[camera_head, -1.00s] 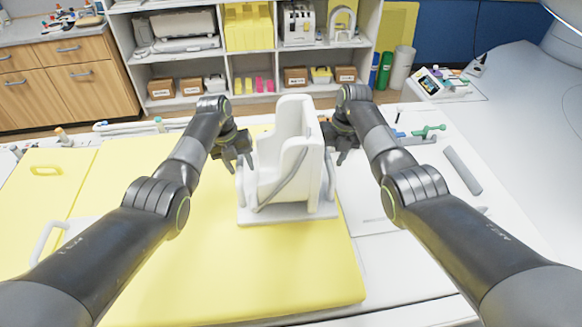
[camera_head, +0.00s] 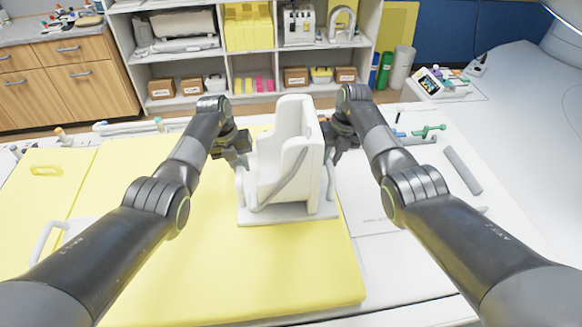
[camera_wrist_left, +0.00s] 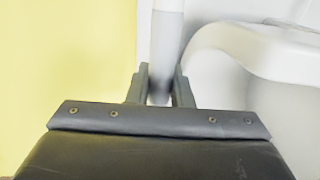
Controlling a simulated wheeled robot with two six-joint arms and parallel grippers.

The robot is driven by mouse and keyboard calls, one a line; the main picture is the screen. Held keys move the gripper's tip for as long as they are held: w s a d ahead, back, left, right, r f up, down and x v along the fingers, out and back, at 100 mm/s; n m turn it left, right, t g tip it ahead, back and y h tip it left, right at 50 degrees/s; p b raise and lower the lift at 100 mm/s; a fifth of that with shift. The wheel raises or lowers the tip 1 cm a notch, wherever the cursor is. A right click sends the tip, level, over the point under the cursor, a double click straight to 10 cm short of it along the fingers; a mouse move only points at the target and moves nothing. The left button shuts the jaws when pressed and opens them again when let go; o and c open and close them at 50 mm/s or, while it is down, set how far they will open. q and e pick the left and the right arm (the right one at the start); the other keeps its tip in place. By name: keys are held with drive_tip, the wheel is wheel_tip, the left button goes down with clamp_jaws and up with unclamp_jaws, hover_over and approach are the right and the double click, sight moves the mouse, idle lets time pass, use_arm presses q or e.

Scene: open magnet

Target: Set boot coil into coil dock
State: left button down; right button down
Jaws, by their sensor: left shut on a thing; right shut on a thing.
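The white boot coil (camera_head: 284,165) stands upright on its flat base plate (camera_head: 287,215), on the yellow pad near the middle of the head view. My left gripper (camera_head: 242,160) is at its left side, shut on a pale handle bar. That bar (camera_wrist_left: 168,45) runs between the fingers (camera_wrist_left: 162,85) in the left wrist view, with the coil's white side (camera_wrist_left: 262,45) to the right. My right gripper (camera_head: 335,150) is at the coil's right side, shut on what appears to be the other handle; the coil partly hides the contact. I cannot make out the coil dock.
The yellow pad (camera_head: 230,285) lies on a white table, with clear room in front of the coil. To the right lie a grey cylinder (camera_head: 463,170) and a green tool (camera_head: 429,131). Shelves (camera_head: 228,75) stand behind, and a white curved housing (camera_head: 530,120) is at right.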

idle(0.8)
use_arm(q)
drive_tip(key=shift+w+r, duration=0.1)
drive_tip(key=shift+r, duration=0.1)
use_arm(e)
drive_tip(key=shift+w+r, duration=0.1)
drive_tip(key=shift+r, duration=0.15)
use_arm(q)
drive_tip(key=shift+w, duration=0.1)
use_arm(e)
drive_tip(key=shift+w, duration=0.1)
use_arm(q)
drive_tip(key=shift+r+p, duration=0.1)
drive_tip(key=shift+p, duration=0.2)
use_arm(e)
drive_tip(key=shift+r, duration=0.1)
